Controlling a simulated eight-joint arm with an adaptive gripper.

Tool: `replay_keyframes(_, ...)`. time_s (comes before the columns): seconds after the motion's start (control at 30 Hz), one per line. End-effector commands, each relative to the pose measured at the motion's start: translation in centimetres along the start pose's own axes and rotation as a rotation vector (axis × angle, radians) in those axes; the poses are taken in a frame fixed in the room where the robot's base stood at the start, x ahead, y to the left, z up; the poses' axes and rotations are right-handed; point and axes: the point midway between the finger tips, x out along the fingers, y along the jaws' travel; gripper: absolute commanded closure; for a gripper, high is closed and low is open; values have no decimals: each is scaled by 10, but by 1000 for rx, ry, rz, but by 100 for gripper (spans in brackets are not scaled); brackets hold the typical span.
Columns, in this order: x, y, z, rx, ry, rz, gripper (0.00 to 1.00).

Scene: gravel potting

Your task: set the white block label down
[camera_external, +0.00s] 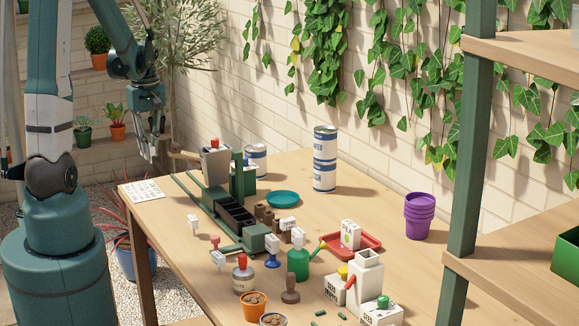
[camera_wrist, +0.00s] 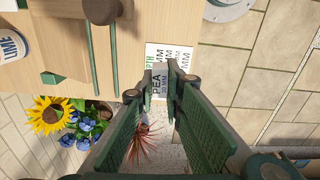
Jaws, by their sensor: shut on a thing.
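My gripper (camera_external: 150,151) is raised beyond the far left corner of the table, well above the tabletop. In the wrist view its fingertips (camera_wrist: 168,84) are close together, with a narrow gap, in front of the printed card. Small white blocks (camera_external: 194,222) (camera_external: 218,259) are on the table near the green rack.
The green rack (camera_external: 231,213) with a hopper stands right of the card. A teal saucer (camera_external: 282,199), stacked blue-white tins (camera_external: 325,160), purple pots (camera_external: 419,216) and a red tray (camera_external: 367,248) stand farther right. Bare wood lies between card and rack. Plants stand below the table edge.

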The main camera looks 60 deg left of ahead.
Motion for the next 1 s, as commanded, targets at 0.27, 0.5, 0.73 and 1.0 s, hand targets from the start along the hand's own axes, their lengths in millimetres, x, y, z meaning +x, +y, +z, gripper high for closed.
replay_keyframes(0.27,-25,-1,0,0,0,0,96)
replay_keyframes(0.5,-42,4,1,9,0,0,96)
replay_keyframes(0.73,-45,30,6,62,0,0,96)
replay_keyframes(1.0,-50,78,17,159,0,0,96)
